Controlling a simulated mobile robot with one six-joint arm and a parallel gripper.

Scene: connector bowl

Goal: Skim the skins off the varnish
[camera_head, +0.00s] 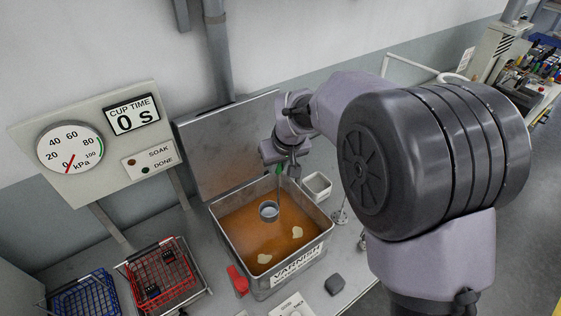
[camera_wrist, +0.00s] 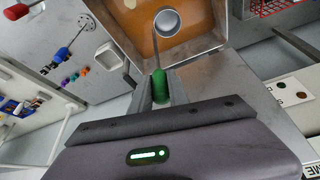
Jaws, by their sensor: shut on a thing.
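The varnish tank (camera_head: 213,232) is an open metal box of amber varnish (camera_head: 240,235), labelled VARNISH. Two pale skins float on it, one near the right side (camera_head: 297,232) and one nearer the front (camera_head: 264,258). My gripper (camera_head: 280,166) is shut on the green handle (camera_wrist: 159,86) of a thin-stemmed tool with a round metal cup (camera_head: 269,211). In the wrist view the cup (camera_wrist: 167,22) is over the varnish and part of one skin (camera_wrist: 130,3) shows at the top edge.
A small white container (camera_head: 317,186) stands right of the tank. The raised lid (camera_head: 215,150) is behind it. Red (camera_head: 160,278) and blue (camera_head: 82,300) wire baskets stand at left. A gauge panel (camera_head: 90,140) shows "0 s". A red-handled item (camera_head: 238,281) is at the tank's front.

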